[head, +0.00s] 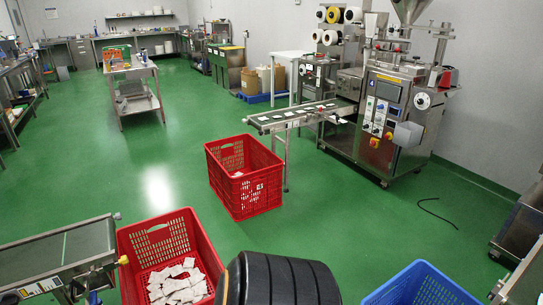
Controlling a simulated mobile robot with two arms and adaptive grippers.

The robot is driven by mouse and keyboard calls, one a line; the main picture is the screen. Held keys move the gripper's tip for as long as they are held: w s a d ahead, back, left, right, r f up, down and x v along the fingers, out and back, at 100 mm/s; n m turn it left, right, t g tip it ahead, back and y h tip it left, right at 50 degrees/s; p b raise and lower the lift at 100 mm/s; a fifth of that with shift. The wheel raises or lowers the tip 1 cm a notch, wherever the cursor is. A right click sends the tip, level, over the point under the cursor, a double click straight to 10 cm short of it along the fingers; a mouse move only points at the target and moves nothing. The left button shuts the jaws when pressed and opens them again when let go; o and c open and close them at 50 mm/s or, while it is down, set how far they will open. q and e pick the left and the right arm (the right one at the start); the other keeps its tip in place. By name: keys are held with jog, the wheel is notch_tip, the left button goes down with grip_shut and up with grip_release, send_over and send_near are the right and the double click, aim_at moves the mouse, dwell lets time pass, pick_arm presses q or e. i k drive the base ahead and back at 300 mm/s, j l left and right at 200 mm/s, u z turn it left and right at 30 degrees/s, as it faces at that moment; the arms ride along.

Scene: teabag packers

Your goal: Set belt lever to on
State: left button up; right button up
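A packing machine (392,110) stands at the right, with a control panel (377,115) of small knobs and buttons on its front. A belt (290,115) carrying several flat pale pieces runs out from it to the left. A second belt (60,248) enters at the lower left, with a small yellow knob (123,260) at its end. I cannot tell which part is the belt lever or how it is set. Neither of my grippers shows in the head view.
A red crate (245,197) stands below the machine's belt end. Another red crate (208,242) holds several white packets (178,283) at the lower left. A blue crate (420,284) is at the lower right. A black cable (438,215) lies on the floor. Green floor is clear around the middle.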

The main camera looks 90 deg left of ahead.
aim_at(85, 290)
jog(key=u, duration=4.35)
